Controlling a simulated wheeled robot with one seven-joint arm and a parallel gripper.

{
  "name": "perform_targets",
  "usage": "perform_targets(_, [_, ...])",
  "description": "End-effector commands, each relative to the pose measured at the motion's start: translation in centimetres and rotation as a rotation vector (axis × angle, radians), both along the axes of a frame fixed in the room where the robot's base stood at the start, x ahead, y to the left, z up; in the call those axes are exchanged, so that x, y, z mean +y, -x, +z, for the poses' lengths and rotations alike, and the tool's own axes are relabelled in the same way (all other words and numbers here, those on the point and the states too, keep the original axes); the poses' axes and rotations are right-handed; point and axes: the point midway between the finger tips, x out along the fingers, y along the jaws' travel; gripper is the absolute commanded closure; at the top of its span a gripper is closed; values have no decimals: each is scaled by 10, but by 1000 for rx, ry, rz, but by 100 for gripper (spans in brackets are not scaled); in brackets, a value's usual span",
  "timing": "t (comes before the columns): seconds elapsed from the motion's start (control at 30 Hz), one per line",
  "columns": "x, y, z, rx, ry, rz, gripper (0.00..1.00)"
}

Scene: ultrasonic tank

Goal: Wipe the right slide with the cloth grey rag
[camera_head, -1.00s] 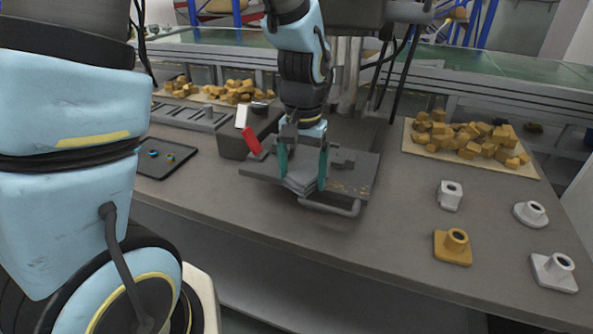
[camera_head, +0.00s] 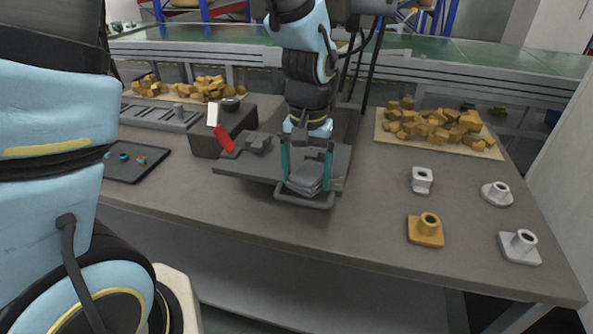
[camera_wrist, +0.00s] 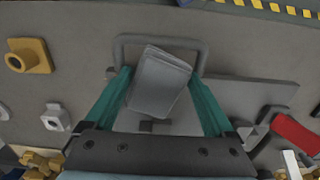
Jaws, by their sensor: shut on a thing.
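My gripper (camera_head: 308,181) points down over the right part of a dark grey plate (camera_head: 235,166) with a bent tube handle (camera_head: 290,199) at its front. It is shut on the grey rag (camera_head: 307,171), a folded cloth pad held between the teal fingers. The rag also shows in the wrist view (camera_wrist: 158,84), slightly tilted, in front of the handle. The rag is low over the plate's right side; I cannot tell whether it touches. A raised grey block (camera_head: 258,142) stands on the plate's left part. The right slide's surface is mostly hidden by the rag and fingers.
A red and white item (camera_head: 223,139) leans at the plate's left. A dark tray (camera_head: 135,163) lies farther left. White and yellow flanged parts (camera_head: 425,231) stand at the right. A board of yellow chunks (camera_head: 440,128) is behind them. The table between is clear.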

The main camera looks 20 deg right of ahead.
Motion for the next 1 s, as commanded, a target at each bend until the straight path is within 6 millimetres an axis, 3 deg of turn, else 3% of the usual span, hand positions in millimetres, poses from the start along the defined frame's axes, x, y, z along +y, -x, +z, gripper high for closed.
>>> perform_targets(1.0, [-44,38,1,3,-3,-5,100])
